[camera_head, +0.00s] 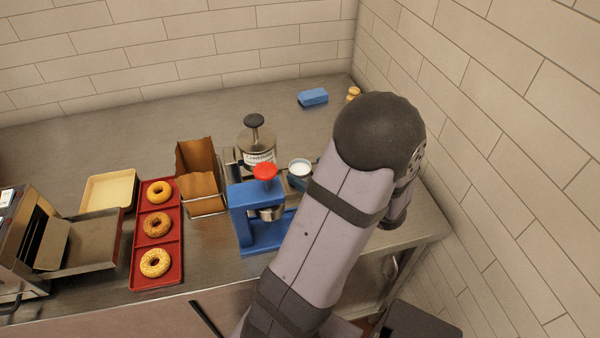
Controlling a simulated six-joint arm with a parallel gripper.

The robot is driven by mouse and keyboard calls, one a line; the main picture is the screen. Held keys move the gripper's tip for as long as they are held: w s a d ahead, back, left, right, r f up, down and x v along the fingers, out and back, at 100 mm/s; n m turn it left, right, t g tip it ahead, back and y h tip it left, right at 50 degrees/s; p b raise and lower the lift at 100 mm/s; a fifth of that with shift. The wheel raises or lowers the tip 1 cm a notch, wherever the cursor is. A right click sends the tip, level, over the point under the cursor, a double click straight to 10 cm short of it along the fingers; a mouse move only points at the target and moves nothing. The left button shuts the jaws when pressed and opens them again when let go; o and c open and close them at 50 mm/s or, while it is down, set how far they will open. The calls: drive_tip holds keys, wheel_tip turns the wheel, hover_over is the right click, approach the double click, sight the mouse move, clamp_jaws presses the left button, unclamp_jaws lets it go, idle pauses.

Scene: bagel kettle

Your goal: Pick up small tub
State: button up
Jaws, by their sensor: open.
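A small tub (300,168) with a white top and bluish side stands on the steel counter, just left of my arm. It is upright, and part of its lower side is hidden by the things in front. My arm crosses the right half of the view, with its dark rounded joint to the right of the tub. My gripper cannot be made out; the end of my arm is hidden behind my own links.
A blue press (262,215) with a red knob stands in front of the tub. A labelled canister (257,145) is to its left. A red tray (170,270) holds three bagels. A blue block (313,97) lies behind. Brick walls bound the counter at back and right.

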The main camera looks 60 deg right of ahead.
sight(295, 164)
drive_tip(key=shift+p+x, duration=0.4)
drive_tip(key=shift+x, duration=2.1)
drive_tip(key=c, duration=1.2)
drive_tip(key=shift+c, duration=0.2)
wheel_tip(295, 164, up, 18)
drive_tip(key=p, duration=0.1)
